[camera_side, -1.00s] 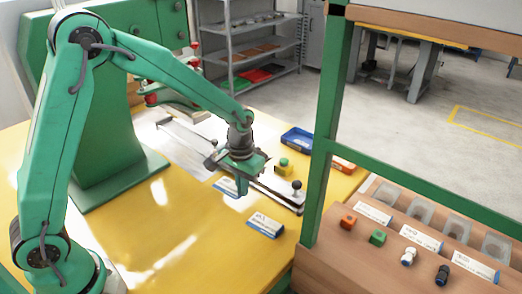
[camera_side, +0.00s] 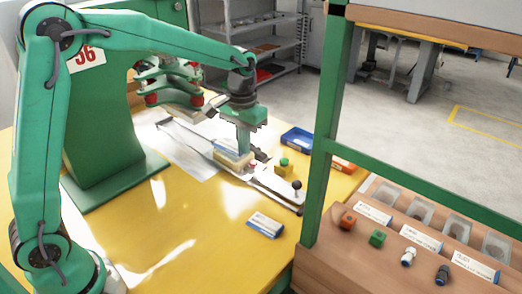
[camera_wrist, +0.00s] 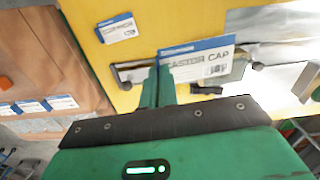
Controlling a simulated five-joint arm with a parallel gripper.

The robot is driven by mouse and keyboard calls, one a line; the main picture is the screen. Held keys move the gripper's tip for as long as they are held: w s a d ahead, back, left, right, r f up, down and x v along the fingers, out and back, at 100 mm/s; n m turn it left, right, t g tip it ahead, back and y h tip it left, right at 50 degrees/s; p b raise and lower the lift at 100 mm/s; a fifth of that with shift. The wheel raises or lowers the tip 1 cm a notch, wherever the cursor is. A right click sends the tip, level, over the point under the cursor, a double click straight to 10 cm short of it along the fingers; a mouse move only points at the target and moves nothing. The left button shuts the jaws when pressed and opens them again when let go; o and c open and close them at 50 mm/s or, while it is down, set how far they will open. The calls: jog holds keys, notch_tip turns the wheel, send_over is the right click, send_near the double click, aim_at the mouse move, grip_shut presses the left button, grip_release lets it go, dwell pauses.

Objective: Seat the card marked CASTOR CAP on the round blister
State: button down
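The card (camera_wrist: 197,63) in the wrist view is white with a blue top band; its print reads like CASTER CAP. My gripper (camera_wrist: 158,84) has its fingers together at the card's left edge and appears to pinch it. In the side view my gripper (camera_side: 243,150) points down over the rail area, with the card (camera_side: 227,155) beside its fingertips, over or against a cream block (camera_side: 233,166). I cannot tell whether the card touches the block. I cannot make out a round blister; the card and fingers cover part of that spot.
Another blue-and-white card (camera_side: 265,225) lies on the yellow table (camera_side: 185,235). A yellow block with a green knob (camera_side: 284,168), a black-knobbed rail (camera_side: 297,188) and a blue tray (camera_side: 297,140) are close by. A green post (camera_side: 322,150) stands to the right.

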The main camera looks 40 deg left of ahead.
jog(key=w+a, duration=0.9)
jog(key=a, duration=0.1)
jog(key=shift+m, duration=0.4)
jog(key=shift+w+d+f, duration=0.1)
jog(key=shift+w+f, duration=0.05)
jog(key=shift+f, duration=1.2)
jog(key=shift+w+f, duration=0.1)
jog(key=shift+f, duration=1.25)
jog(key=shift+f, duration=0.15)
jog(key=shift+f, duration=2.3)
jog(key=shift+f, duration=0.65)
